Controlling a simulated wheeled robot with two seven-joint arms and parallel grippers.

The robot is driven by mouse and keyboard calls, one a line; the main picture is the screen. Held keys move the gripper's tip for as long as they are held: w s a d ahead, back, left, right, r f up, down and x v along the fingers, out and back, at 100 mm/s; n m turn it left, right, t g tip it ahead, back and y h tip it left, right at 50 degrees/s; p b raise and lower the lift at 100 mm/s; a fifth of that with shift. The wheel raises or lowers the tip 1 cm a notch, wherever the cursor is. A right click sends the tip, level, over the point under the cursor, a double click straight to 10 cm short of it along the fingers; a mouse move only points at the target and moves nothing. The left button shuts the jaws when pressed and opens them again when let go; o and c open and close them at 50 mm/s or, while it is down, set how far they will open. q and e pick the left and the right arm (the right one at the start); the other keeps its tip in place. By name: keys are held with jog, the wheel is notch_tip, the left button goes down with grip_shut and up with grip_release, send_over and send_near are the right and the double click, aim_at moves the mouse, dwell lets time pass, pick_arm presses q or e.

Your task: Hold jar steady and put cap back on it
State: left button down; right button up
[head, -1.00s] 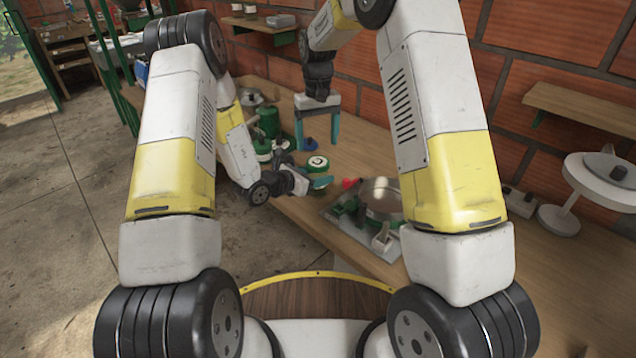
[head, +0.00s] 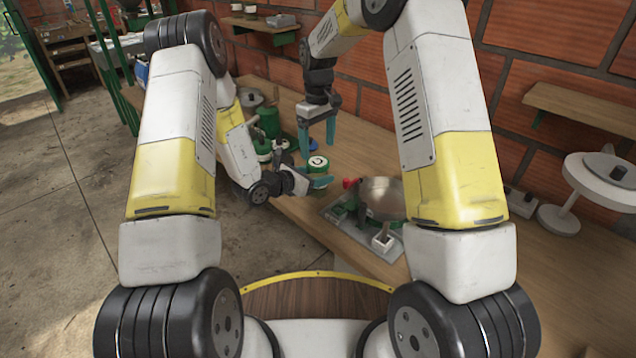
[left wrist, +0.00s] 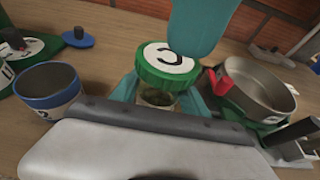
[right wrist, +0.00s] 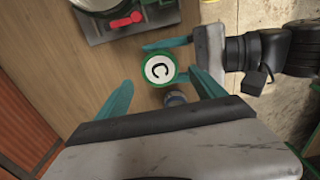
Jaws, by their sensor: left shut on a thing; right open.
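The jar (left wrist: 157,97) is a small clear one, upright between the teal fingers of my left gripper (head: 313,177), which is shut on it. The green cap (left wrist: 168,62) has a white top with a black C and sits on the jar's mouth. It also shows from above in the right wrist view (right wrist: 160,70). I cannot tell whether the cap is screwed down. My right gripper (head: 317,142) is open and points down just above the cap, its fingers spread on either side. It holds nothing.
A metal pan (head: 380,196) on a grey-green base with a red part stands right of the jar. A blue-rimmed cup (left wrist: 48,84) and green items (head: 267,122) stand to the left. A brick wall bounds the bench (head: 370,145) behind. The bench edge is close in front.

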aim_at(318, 161)
jog(key=shift+f, duration=2.5)
jog(key=c, duration=1.5)
jog(key=o, duration=1.7)
jog(key=shift+c, duration=0.2)
notch_tip(318, 161, up, 12)
pick_arm(q)
jog(key=shift+c, duration=2.4)
grip_release()
